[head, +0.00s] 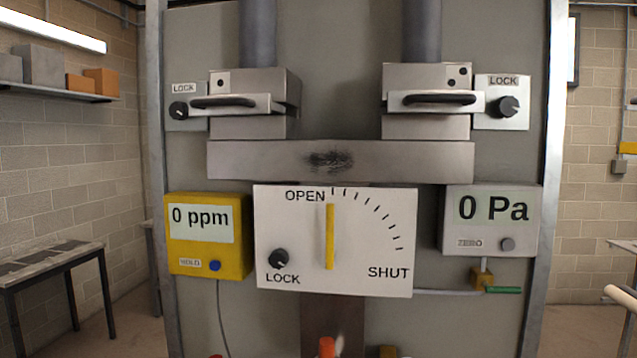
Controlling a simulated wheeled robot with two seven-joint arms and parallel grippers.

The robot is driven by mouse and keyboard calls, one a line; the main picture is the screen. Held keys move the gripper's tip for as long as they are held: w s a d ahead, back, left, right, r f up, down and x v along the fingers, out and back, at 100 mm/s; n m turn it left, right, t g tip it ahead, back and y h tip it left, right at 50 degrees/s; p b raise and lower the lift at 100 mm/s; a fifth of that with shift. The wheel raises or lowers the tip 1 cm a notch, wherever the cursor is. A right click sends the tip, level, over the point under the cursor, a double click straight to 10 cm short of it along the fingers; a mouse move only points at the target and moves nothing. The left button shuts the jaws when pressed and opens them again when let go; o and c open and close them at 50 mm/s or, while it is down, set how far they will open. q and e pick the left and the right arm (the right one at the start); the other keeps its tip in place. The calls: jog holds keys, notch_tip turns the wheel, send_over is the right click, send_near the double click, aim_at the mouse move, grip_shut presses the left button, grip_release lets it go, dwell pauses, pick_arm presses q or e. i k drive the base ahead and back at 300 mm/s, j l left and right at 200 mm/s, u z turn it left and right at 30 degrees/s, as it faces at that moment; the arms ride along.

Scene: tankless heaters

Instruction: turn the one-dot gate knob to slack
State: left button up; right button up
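The left gate (250,90) is a grey metal block with a flat handle, under a dark pipe, and shows one dark dot on its upper face. Its black knob (179,110) sits on a small grey plate just left of it, below a LOCK label. I cannot make out where the knob points, and I see no slack label. Neither of my grippers is in view.
Below the gates are a grey crossbar (340,161) with a dark smudge, a white OPEN/SHUT dial panel (350,270) with its own LOCK knob, a yellow 0 ppm meter (207,262) and a grey 0 Pa meter (510,230). A table (60,262) stands at far left.

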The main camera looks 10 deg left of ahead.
aim_at(178, 110)
jog(key=j+u, duration=0.3)
jog(key=j, duration=0.7)
jog(key=j+u, duration=0.3)
jog(key=j, duration=0.75)
jog(key=i, duration=0.05)
